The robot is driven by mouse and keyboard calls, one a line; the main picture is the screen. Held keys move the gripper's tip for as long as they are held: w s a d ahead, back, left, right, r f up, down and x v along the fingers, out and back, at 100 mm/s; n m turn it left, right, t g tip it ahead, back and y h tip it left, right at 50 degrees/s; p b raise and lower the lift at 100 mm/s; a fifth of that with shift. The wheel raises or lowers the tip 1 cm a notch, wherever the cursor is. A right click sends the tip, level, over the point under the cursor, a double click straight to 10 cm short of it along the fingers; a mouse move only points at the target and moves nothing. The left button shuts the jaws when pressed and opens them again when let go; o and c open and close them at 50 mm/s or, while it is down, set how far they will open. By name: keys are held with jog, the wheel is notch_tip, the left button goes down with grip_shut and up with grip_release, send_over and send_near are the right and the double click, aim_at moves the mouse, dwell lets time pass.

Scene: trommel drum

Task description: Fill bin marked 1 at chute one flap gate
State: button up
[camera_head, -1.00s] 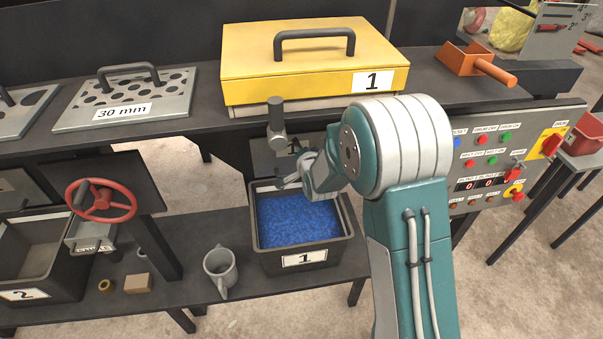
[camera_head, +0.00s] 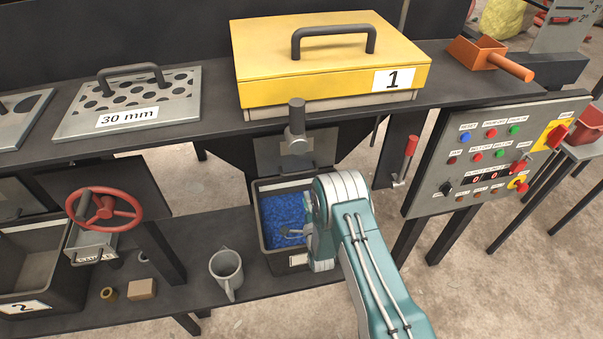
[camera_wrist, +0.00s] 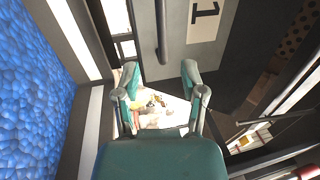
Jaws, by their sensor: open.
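Bin 1 (camera_head: 263,247) is a dark bin on the low shelf below chute one, holding blue granules (camera_head: 283,212). My arm hides its right side and most of its front label. The chute one flap gate (camera_head: 285,153) is a grey plate above the bin, with a grey cylindrical handle (camera_head: 296,122) sticking up. No stream of granules shows below it. My gripper (camera_head: 296,233) is low over the bin, below and apart from the gate handle. In the wrist view my gripper (camera_wrist: 160,80) has its fingers spread with nothing between them; blue granules fill the left edge.
A red handwheel (camera_head: 104,207) is at the left. A red-handled lever (camera_head: 410,150) and the control panel (camera_head: 490,155) are at the right. The yellow box (camera_head: 330,62) sits above.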

aim_at(300, 174)
jog(key=x, duration=0.9)
jog(key=shift+w+a, duration=0.2)
jog(key=shift+w+r, duration=0.15)
jog(key=shift+w, duration=0.15)
grip_shut()
